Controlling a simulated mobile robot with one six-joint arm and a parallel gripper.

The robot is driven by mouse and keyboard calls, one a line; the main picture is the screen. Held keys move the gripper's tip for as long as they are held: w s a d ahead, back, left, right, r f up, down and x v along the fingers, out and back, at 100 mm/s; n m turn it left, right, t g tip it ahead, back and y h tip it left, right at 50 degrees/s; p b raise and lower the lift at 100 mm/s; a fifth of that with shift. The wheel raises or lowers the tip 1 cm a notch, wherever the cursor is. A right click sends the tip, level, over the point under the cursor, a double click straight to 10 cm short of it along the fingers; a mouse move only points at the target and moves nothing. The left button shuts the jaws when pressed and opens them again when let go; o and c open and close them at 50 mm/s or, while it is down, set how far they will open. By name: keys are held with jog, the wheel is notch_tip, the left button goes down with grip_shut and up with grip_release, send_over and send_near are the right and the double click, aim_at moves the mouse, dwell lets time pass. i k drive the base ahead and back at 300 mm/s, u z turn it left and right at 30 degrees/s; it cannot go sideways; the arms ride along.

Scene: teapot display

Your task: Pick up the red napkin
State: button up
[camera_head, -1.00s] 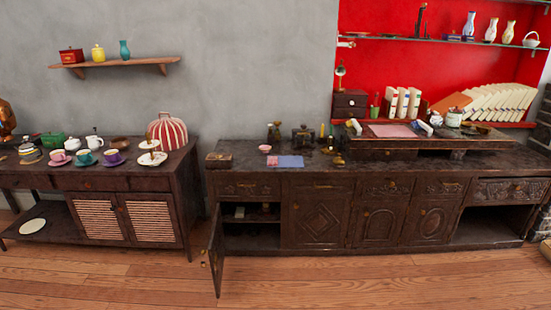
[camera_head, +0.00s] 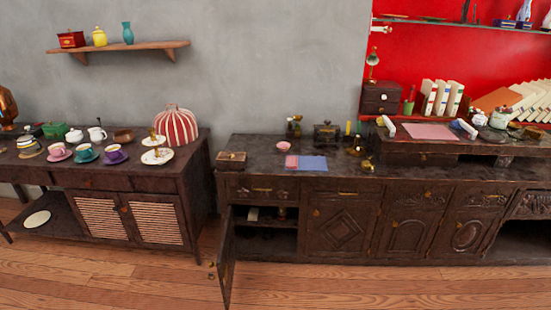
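A small pinkish-red flat cloth (camera_head: 291,162), perhaps the red napkin, lies on the dark cabinet top (camera_head: 350,172). It lies beside a blue flat cloth (camera_head: 313,163) on its right; I cannot tell whether they overlap. A larger pink flat sheet (camera_head: 430,131) lies on the raised desk section at the right. My gripper is not in view.
A pink bowl (camera_head: 283,146) stands just behind the cloths, and a brown box (camera_head: 231,160) is to their left. A cabinet door (camera_head: 226,262) hangs open below. The left table (camera_head: 150,178) holds several cups. The wooden floor in front (camera_head: 130,285) is clear.

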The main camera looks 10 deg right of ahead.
aim_at(292, 161)
jog(key=u, duration=0.45)
jog(key=i, duration=0.55)
jog(key=u, duration=0.8)
jog(key=i, duration=0.4)
jog(key=u, duration=0.15)
